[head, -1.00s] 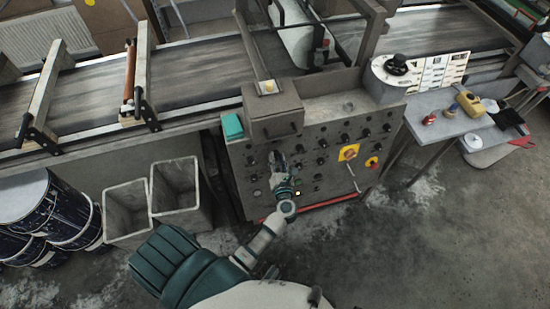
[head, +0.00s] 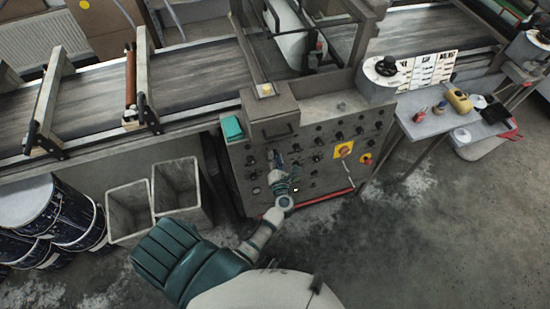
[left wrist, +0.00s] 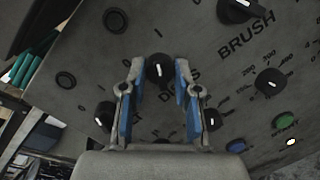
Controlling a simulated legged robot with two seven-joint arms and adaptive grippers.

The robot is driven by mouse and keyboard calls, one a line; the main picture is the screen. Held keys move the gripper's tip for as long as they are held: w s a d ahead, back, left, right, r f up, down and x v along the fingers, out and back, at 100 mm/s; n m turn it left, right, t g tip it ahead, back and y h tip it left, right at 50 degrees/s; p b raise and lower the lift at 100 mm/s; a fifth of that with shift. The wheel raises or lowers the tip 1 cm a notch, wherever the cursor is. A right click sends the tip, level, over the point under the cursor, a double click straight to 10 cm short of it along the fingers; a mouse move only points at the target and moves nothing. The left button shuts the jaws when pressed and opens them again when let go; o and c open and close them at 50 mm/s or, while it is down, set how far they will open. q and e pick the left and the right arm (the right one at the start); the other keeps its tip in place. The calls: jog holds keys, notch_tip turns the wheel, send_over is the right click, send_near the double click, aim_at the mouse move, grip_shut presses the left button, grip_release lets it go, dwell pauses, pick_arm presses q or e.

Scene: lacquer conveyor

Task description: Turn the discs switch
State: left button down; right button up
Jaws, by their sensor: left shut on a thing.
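The discs switch is a black round knob (left wrist: 159,71) with a white pointer mark on a grey panel (left wrist: 235,75). The mark points roughly upward in the left wrist view. Part of the word below it is hidden by my fingers; a D and an S show. My left gripper (left wrist: 159,66) has its blue-padded fingers on both sides of this knob and is shut on it. In the head view my left gripper (head: 276,163) is at the left part of the control panel (head: 315,190) and hides the switch. My right gripper is not in view.
Other black knobs surround it, including the BRUSH knob (left wrist: 240,9) and one close on the left (left wrist: 104,115). Green (left wrist: 236,145) and blue (left wrist: 285,118) buttons are at lower right. Two grey bins (head: 127,211) stand left of the panel. A side table (head: 425,125) is at right.

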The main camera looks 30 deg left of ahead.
pick_arm(q)
jog(key=shift+w+r, duration=0.15)
jog(key=c, duration=1.1)
grip_release()
jog(key=shift+o, duration=1.3)
jog(key=f+v, duration=0.1)
jog(key=v, duration=1.1)
jog(key=shift+r, duration=0.35)
jog(key=shift+d, duration=0.1)
